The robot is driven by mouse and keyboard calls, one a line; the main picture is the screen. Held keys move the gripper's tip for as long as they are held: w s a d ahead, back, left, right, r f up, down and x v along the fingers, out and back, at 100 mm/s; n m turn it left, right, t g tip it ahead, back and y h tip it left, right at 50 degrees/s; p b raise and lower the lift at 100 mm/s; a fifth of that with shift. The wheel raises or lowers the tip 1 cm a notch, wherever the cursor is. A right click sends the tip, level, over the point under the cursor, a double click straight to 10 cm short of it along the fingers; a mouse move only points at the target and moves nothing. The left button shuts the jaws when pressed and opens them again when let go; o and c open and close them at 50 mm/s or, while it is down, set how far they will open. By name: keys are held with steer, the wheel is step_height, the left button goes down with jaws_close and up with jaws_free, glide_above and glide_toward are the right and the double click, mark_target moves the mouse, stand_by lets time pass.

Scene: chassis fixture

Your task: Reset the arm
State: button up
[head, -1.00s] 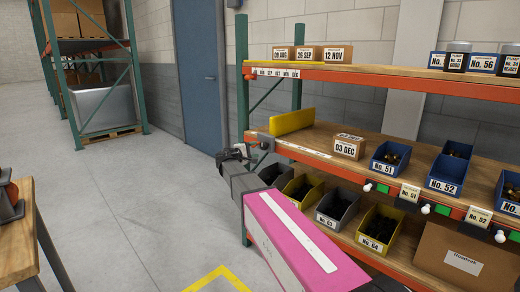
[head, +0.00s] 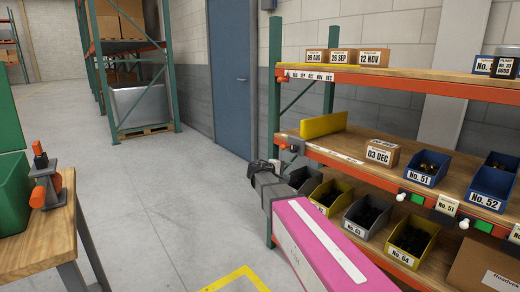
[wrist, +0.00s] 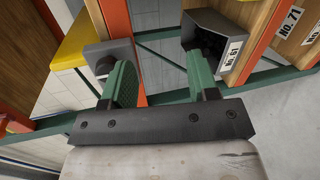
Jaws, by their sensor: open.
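My gripper (head: 262,167) is at the left end of the shelf rack, beside the rack's post in the head view, on the end of my pink arm. In the wrist view my gripper (wrist: 160,85) has its two green fingers spread apart with nothing between them. A grey bin marked No. 61 (wrist: 212,40) is just beyond the right finger in the wrist view. I cannot tell whether the finger touches it.
The rack has an orange-edged shelf (head: 345,160) with a yellow panel (head: 324,126), a 03 DEC box (head: 382,153) and blue bins (head: 428,167). A wooden table (head: 40,240) stands at left. The floor (head: 170,215) between is clear.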

steer(key=s+d+f+m+g+y, duration=0.2)
steer(key=s+d+f+g+y, duration=0.1)
steer(key=s+f, duration=0.4)
steer(key=s+d+f+m+g+y, duration=0.2)
steer(key=s+d+f, duration=0.1)
steer(key=s+f, duration=0.35)
steer(key=s+f+m+g+y, duration=0.1)
steer(key=s+f+m+y, duration=0.1)
steer(key=s+f+y, duration=0.2)
steer(key=s+a+f+m+g+y, duration=0.1)
steer(key=s+f+y, duration=0.3)
steer(key=s, duration=0.6)
steer(key=shift+a+f+m+g, duration=0.3)
steer(key=shift+f+m+g, duration=0.3)
steer(key=shift+f, duration=0.1)
